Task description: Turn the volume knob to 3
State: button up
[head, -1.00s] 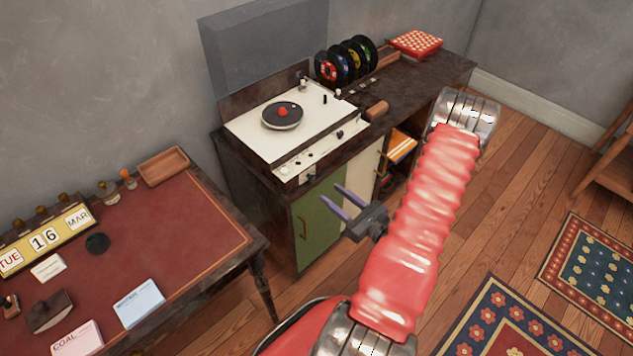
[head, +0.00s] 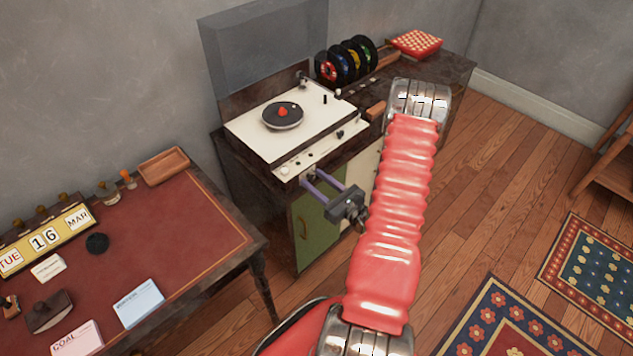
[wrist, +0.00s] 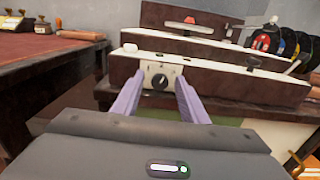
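The volume knob (wrist: 160,81) is a small dark round knob on a pale square plate (wrist: 149,70), set in the front of the record player cabinet. Its pointer and scale numbers are too small to read. My gripper (wrist: 160,77) is open in the wrist view, with one purple finger on each side of the knob plate. The fingers point at the knob; I cannot tell whether they touch it. In the head view my gripper (head: 312,177) is at the cabinet's front edge, and its fingers partly cover the knob's plate.
The record player (head: 258,138) stands on the dark cabinet, with a white control strip along its front. Several records (head: 345,62) stand in a rack behind it. A green cabinet door (head: 318,232) is below my fingers. The red-topped desk (head: 195,235) is at left.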

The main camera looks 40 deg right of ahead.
grip_shut()
dwell(0.3)
jog(key=shift+m, duration=0.5)
jog(key=shift+d+m, duration=0.1)
jog(key=shift+m, duration=2.4)
grip_release()
